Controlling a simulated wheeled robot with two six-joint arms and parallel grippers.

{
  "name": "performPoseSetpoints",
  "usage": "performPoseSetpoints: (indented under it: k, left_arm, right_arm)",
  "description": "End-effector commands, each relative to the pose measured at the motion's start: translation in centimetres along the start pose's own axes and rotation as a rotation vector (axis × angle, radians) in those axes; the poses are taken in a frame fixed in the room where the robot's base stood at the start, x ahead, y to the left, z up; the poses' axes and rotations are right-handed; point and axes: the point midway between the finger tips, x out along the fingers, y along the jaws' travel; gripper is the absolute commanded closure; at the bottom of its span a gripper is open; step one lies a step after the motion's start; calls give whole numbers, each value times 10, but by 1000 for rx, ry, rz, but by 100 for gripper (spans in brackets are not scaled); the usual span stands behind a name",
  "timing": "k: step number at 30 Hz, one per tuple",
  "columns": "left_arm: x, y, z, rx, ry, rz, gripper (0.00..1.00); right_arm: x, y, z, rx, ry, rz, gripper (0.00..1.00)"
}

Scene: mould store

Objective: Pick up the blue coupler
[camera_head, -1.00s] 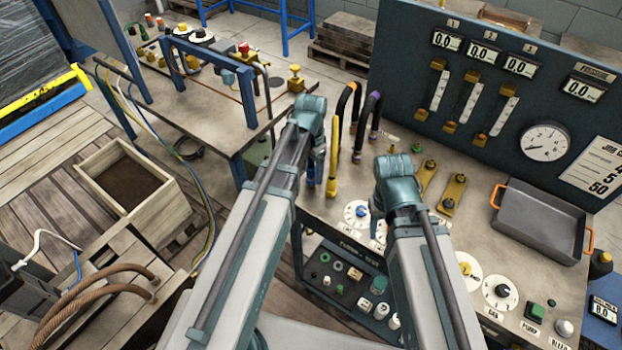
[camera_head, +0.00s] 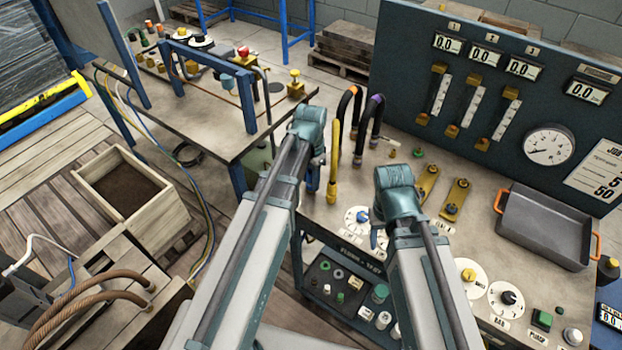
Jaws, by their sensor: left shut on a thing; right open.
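My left gripper (camera_head: 316,172) is at the left edge of the grey bench and points down. It is shut on a small blue piece (camera_head: 312,184), which looks like the blue coupler. The wrist above hides most of it, so its full shape and whether it touches the bench cannot be told.
Two curved black hoses (camera_head: 377,101) stand behind the grippers. A grey tray (camera_head: 545,226) with orange handles lies at the right. The gauge panel (camera_head: 465,110) closes off the back. Another worktable (camera_head: 215,118) stands at the left, and a wooden box (camera_head: 160,215) is on the floor.

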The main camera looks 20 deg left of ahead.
Motion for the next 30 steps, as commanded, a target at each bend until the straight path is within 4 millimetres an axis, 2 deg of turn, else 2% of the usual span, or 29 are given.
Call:
performPoseSetpoints:
  k: [11, 17, 22, 30]
  left_arm:
    - [-3, 0, 0, 0, 0, 0, 100]
    - [-19, 0, 0, 0, 0, 0, 100]
    - [-42, 0, 0, 0, 0, 0, 100]
    - [-42, 59, 19, 3, 0, 0, 100]
  right_arm:
    - [-3, 0, 0, 0, 0, 0, 50]
    - [-19, 2, 1, 0, 0, 0, 50]
    - [-42, 4, 2, 0, 0, 0, 50]
    - [-41, 4, 2, 0, 0, 0, 50]
